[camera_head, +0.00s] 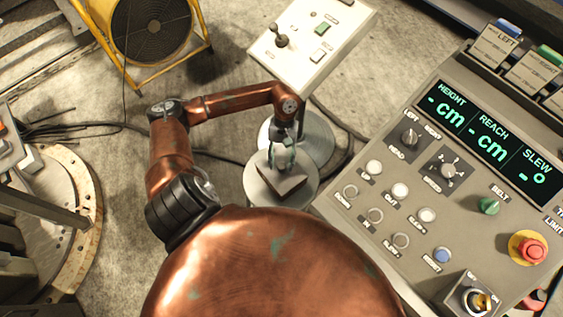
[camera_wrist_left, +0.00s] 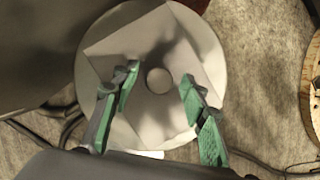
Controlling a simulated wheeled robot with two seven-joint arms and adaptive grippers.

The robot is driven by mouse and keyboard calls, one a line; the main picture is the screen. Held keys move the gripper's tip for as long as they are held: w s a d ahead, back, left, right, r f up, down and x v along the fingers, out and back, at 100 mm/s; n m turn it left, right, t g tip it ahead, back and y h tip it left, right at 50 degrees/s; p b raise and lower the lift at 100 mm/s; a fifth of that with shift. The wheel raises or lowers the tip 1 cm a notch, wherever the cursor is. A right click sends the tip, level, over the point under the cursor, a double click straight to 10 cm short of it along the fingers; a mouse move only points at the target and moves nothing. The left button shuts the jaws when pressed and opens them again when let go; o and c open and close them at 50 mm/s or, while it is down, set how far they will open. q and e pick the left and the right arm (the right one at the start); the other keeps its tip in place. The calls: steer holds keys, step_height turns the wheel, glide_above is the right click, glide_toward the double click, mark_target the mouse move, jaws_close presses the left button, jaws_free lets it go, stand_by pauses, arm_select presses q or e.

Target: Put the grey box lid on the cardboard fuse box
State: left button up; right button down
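The grey lid (camera_wrist_left: 150,45) is a flat square plate with a small round knob (camera_wrist_left: 158,80) at its middle. In the head view the lid (camera_head: 270,172) lies on a pale round top, and a darker brownish side shows under its front edge. I cannot tell whether that is the cardboard fuse box or shadow. My left gripper (camera_head: 282,157) points down over the lid. In the left wrist view its green-padded fingers (camera_wrist_left: 160,82) are apart on either side of the knob, with clear gaps to it. The right gripper is not in view.
The round pale stand (camera_head: 257,195) bears the lid, with another round disc (camera_head: 318,138) behind it. A control console (camera_head: 400,210) stands close on the right, and a white switch panel (camera_head: 310,45) behind. A yellow fan (camera_head: 153,28) is at the back left. Cables cross the floor.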

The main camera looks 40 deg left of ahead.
arm_select(q)
steer(key=v, duration=1.2)
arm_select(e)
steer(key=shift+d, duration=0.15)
arm_select(q)
steer(key=shift+s, duration=0.1)
stand_by(0.4)
